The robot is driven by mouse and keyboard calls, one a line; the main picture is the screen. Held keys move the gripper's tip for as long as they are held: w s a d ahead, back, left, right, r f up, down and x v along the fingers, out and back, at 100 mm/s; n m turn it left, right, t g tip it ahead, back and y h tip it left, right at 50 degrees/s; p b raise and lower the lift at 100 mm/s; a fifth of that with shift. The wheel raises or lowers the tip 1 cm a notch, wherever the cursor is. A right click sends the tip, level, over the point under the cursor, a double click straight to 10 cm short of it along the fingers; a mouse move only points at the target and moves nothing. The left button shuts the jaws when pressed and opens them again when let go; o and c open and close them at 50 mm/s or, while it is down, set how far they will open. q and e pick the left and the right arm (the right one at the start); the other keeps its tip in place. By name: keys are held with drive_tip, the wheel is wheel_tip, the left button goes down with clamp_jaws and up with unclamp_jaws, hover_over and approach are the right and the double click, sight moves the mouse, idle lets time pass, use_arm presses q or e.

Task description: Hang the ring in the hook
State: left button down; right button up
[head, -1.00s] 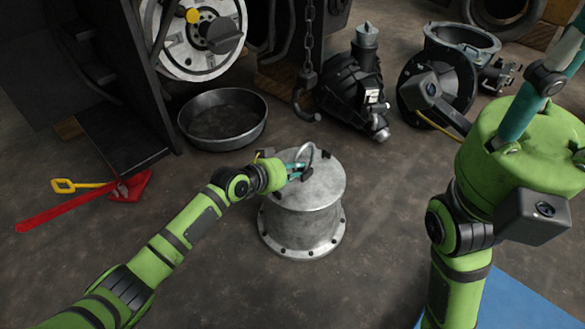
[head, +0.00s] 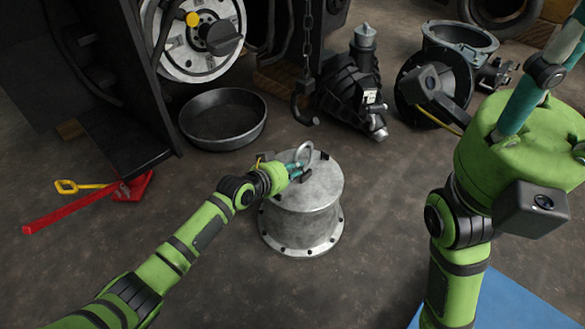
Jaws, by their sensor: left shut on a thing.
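A grey metal ring (head: 304,151) stands upright at the top of the grey flanged drum (head: 318,192). My left gripper (head: 296,171) is shut on the ring, at the drum's top; I cannot tell whether the ring touches the drum. A dark hook (head: 304,111) hangs from a chain (head: 308,35) behind the drum, apart from the ring and a little above it in the picture. My right arm is large at the right; its gripper's fingertips are not clearly visible.
A round black pan (head: 223,118) lies on the floor left of the hook. A dark gearbox part (head: 350,88) and a large housing (head: 450,70) stand behind right. A red and yellow shovel (head: 90,203) lies at left. Floor right of the drum is clear.

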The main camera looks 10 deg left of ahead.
sight(295, 159)
use_arm(q)
drive_tip(key=shift+w+a+r, duration=0.2)
drive_tip(key=shift+w+r, duration=0.05)
drive_tip(key=shift+r, duration=0.15)
wheel_tip(295, 159, up, 2)
drive_tip(key=shift+s+d+r+p, duration=0.15)
drive_tip(key=shift+p, duration=1.1)
drive_tip(key=shift+d, duration=0.1)
drive_tip(key=s+d+r+p, duration=0.2)
drive_tip(key=s+d+p, duration=0.4)
drive_tip(key=p, duration=0.3)
drive_tip(key=shift+d+r+p, duration=0.4)
drive_tip(key=shift+d, duration=0.25)
